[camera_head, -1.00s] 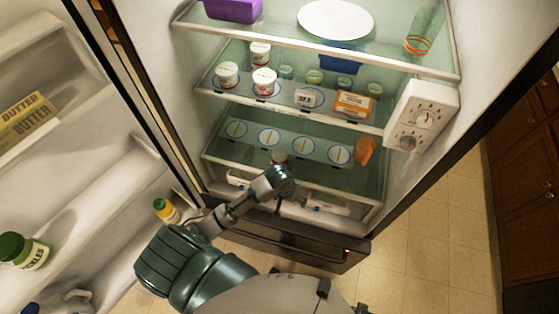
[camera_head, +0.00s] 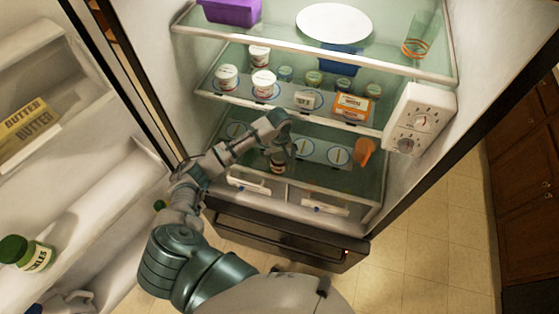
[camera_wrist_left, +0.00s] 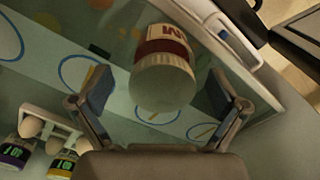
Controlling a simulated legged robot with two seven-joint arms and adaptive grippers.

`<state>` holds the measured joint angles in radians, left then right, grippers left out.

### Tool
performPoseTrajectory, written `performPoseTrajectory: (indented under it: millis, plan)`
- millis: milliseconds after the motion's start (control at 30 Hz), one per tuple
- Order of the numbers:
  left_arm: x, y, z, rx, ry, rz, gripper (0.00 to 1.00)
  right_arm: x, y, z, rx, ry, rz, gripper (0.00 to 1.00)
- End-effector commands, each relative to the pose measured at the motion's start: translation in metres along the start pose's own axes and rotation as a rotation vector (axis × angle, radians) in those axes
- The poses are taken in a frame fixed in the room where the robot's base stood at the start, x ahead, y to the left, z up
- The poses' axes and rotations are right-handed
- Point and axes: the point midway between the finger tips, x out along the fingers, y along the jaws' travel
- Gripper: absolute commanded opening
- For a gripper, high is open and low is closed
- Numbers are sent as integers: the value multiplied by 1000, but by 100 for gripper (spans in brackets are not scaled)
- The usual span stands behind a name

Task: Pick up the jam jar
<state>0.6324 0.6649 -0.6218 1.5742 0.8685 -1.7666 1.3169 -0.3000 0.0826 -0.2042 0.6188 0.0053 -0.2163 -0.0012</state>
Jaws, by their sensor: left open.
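A small jar with a whitish lid and a dark red lettered label, which looks like the jam jar (camera_head: 277,166), stands on the low glass shelf of the open fridge. My left gripper (camera_head: 284,147) is above it, reaching down into the fridge. In the left wrist view, the jar (camera_wrist_left: 163,72) sits between the two spread fingers of my left gripper (camera_wrist_left: 160,88), with a gap on each side. The gripper is open and holds nothing. Its fingertips are partly lost against the jar in the head view. My right gripper is out of view.
The shelf above holds several white tubs (camera_head: 263,83) and an orange box (camera_head: 352,106). An orange item (camera_head: 364,151) lies to the right. Eggs in a white holder (camera_wrist_left: 50,120) show in the wrist view. A pickle jar (camera_head: 26,252) stands in the door at left.

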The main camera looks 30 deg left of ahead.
Motion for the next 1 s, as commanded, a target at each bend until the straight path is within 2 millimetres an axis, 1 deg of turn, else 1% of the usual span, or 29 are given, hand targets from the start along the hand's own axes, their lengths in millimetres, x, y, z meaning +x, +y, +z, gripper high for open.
performPoseTrajectory:
  millis: [33, 133, 367, 400, 467, 500, 567, 600, 667, 700, 733, 1000]
  plan:
    - [6, -1, 0, -1, -1, -1, 98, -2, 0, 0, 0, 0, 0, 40]
    - [17, -1, -1, -1, 0, 0, 98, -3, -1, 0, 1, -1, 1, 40]
    - [20, 0, -2, 0, 1, 1, 98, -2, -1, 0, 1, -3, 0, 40]
    - [20, 0, -2, 0, 1, 1, 96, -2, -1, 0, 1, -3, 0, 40]
    - [20, 0, -1, 0, 1, 1, 81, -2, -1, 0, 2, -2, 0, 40]
    - [20, 0, -1, 0, 1, 1, 71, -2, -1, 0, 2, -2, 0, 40]
    - [20, 0, -1, 0, 1, 1, 56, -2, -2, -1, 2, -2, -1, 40]
    - [20, 0, -1, 0, 1, 1, 46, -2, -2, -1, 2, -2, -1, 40]
    - [20, 0, -1, 0, 1, 1, 31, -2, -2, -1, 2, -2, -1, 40]
    - [20, 0, -1, 0, 1, 1, 21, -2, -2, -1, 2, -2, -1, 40]
    - [19, 0, -1, 0, 1, 2, 17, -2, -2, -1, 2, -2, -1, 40]
    - [18, 0, -1, 0, 1, 3, 17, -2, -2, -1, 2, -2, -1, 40]
